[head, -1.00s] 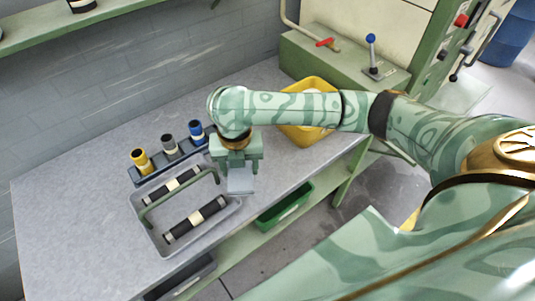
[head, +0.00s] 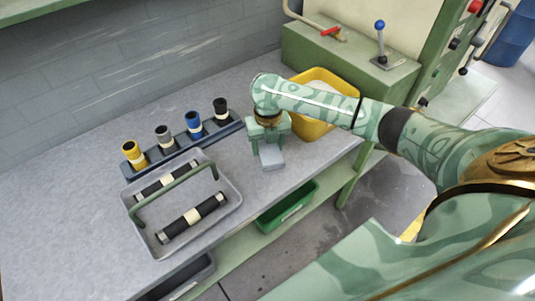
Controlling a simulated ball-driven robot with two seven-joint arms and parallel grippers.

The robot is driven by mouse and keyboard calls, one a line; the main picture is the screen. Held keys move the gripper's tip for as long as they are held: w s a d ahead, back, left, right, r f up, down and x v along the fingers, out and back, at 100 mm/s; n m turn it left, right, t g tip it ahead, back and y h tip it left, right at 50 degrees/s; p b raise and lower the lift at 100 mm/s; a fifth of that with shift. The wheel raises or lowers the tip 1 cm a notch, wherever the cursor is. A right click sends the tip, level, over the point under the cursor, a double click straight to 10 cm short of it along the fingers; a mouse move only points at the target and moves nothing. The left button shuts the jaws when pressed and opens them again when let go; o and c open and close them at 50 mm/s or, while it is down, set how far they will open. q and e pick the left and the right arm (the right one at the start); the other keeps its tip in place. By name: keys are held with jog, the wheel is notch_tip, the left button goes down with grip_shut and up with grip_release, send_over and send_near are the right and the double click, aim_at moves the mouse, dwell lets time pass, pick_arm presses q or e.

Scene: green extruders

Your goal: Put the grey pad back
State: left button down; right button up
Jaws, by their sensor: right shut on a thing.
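The grey pad (head: 272,160) is a small flat light-grey block at the fingers of my right gripper (head: 269,148). The gripper is shut on it and points down over the worktop, between the grey tray and the yellow bin. I cannot tell whether the pad touches the worktop. My left gripper is out of view.
A grey tray (head: 233,200) with a green handle holds two dark rollers. Behind it a dark rack (head: 178,152) carries several coloured cylinders. A yellow bin (head: 318,75) stands to the right. A green bin (head: 290,207) sits below the worktop edge. The left worktop is clear.

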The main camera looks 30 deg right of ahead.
aim_at(268, 146)
notch_tip(268, 146, down, 3)
jog(key=shift+f+b, duration=0.2)
jog(key=shift+b, duration=0.3)
jog(key=shift+r, duration=0.1)
jog(key=o, duration=1)
jog(key=shift+d+f, duration=0.1)
jog(key=shift+f, duration=0.1)
jog(key=shift+c, duration=0.2)
notch_tip(268, 146, up, 12)
jog(key=p, duration=0.4)
jog(key=shift+r+p, duration=0.2)
jog(key=shift+p, duration=0.2)
